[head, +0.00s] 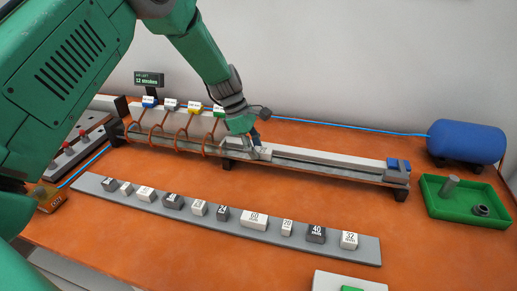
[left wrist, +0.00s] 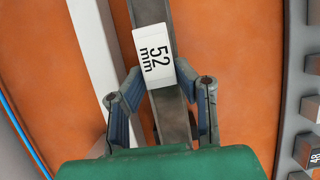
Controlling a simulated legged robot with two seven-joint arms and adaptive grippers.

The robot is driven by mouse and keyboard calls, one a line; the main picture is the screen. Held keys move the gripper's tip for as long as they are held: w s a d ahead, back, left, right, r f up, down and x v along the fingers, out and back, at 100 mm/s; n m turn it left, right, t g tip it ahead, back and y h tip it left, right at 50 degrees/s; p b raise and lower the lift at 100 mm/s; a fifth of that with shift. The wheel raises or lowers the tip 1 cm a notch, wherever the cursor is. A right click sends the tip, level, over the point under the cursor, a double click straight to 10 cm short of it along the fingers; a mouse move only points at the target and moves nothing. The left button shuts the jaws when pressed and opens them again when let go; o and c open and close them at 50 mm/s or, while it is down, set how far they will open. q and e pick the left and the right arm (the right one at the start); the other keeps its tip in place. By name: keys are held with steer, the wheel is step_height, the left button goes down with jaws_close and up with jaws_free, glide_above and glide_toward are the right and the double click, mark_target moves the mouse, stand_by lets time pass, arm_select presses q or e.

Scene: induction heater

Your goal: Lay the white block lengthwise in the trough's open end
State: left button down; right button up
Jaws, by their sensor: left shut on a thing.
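The white block marked 52 mm (left wrist: 154,56) is in the left wrist view, between the fingertips of my left gripper (left wrist: 158,70). The gripper is shut on its near part. The block lies roughly lengthwise along the grey trough (left wrist: 180,122); I cannot tell whether it rests on the floor or is slightly above it. In the head view my left gripper (head: 254,145) reaches down at the middle of the long trough (head: 325,169), with the block (head: 264,153) just right of the fingers. My right gripper is not in view.
A grey strip (head: 110,190) with several white and dark marked blocks lies in front of the trough. Coils stand around its left part. A blue end piece (head: 400,165) is at its right end. A green tray (head: 440,207) and blue tank (head: 465,142) stand at right.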

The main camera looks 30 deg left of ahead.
arm_select(q)
steer(key=shift+s+a+f, duration=0.2)
steer(key=shift+s+a, duration=0.05)
steer(key=shift+a, duration=0.45)
steer(key=shift+d+p, duration=0.25)
steer(key=shift+p, duration=0.05)
steer(key=shift+s+f, duration=0.1)
steer(key=shift+f, duration=0.1)
steer(key=c, duration=1.2)
jaws_free()
steer(key=shift+w, duration=0.25)
steer(key=v, duration=1.1)
steer(key=shift+a+r, duration=0.3)
steer(key=shift+a, duration=0.05)
